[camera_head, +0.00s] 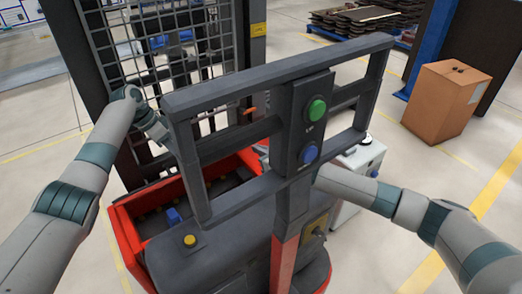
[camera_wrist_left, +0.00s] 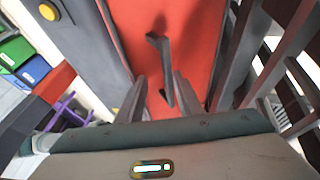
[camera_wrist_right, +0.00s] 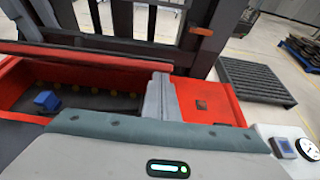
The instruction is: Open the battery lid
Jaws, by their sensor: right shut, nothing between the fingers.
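A red panel with a dark handle (camera_wrist_left: 161,68) shows in the left wrist view. It seems to be the battery lid, but its tilt is unclear. My left gripper (camera_wrist_left: 158,88) is open, its fingers on either side of the handle's near end; I cannot tell whether they touch it. The red battery compartment (camera_head: 122,220) shows a dark interior with a blue part (camera_wrist_right: 47,101) and a row of yellow caps in the right wrist view. My right gripper (camera_wrist_right: 158,98) is shut and empty above the compartment's right end. In the head view, the frame hides most of it.
The grey control frame (camera_head: 280,70) with green and blue buttons stands between my arms. The mesh mast (camera_head: 180,45) rises behind the compartment. A yellow button (camera_head: 190,240) sits on the grey body. A cardboard box (camera_head: 440,100) and a dark pallet (camera_wrist_right: 255,82) stand on the floor.

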